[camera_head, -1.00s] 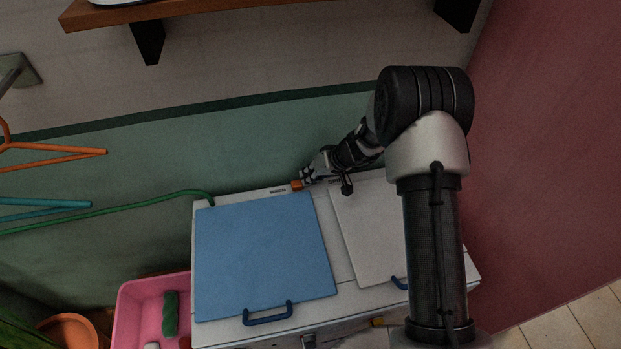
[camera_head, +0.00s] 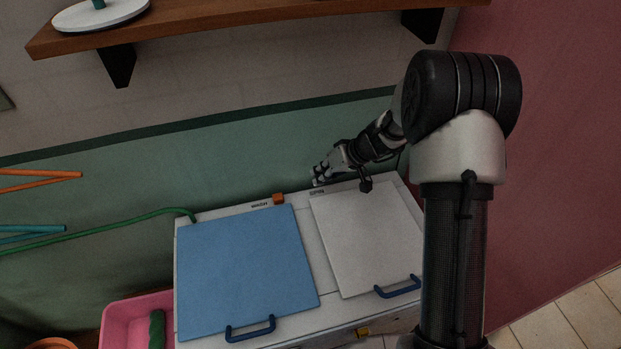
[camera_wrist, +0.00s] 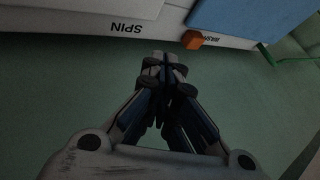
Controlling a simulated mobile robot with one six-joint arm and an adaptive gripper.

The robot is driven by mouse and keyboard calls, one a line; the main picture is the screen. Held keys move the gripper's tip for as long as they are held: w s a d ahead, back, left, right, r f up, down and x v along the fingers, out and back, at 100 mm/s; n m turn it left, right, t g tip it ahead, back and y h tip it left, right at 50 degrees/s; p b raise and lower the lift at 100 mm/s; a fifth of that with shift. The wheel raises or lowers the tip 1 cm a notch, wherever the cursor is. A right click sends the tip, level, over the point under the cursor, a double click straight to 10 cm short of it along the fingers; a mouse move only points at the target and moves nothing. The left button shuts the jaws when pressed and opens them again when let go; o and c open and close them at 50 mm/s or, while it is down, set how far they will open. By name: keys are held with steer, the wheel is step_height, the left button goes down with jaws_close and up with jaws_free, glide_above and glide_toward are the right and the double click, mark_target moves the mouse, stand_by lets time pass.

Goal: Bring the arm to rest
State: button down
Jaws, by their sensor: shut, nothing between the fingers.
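My gripper (camera_head: 317,174) is shut and empty, above the back edge of a white twin-lid washing machine (camera_head: 310,238) near its SPIN label. In the wrist view my gripper (camera_wrist: 165,62) has its fingertips together, against the green wall and just short of the machine's white edge (camera_wrist: 90,30). My arm is bent, coming down from the right side in the head view.
The machine has a blue lid (camera_head: 245,270), a white lid (camera_head: 368,235) and an orange knob (camera_head: 279,198); the knob also shows in the wrist view (camera_wrist: 192,40). A wooden shelf (camera_head: 250,20) hangs above. A pink basin (camera_head: 125,322) and green hose (camera_head: 110,226) are at left.

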steer(key=shift+s+d+r, duration=0.2)
steer(key=shift+r, duration=0.2)
steer(key=s+r+h, duration=0.2)
steer(key=s+r, duration=1.2)
steer(key=r, duration=0.4)
steer(key=s+d+r+m+h, duration=0.1)
steer(key=s+d+r+h, duration=0.1)
steer(key=s, duration=0.8)
steer(key=s+d+r+m+t+h, duration=0.1)
steer(key=s+d+r+m+h, duration=0.1)
steer(key=s, duration=0.8)
steer(key=d+r, duration=0.1)
steer(key=d, duration=0.1)
steer(key=shift+s+d+m+h, duration=0.3)
steer(key=shift+s+d, duration=0.1)
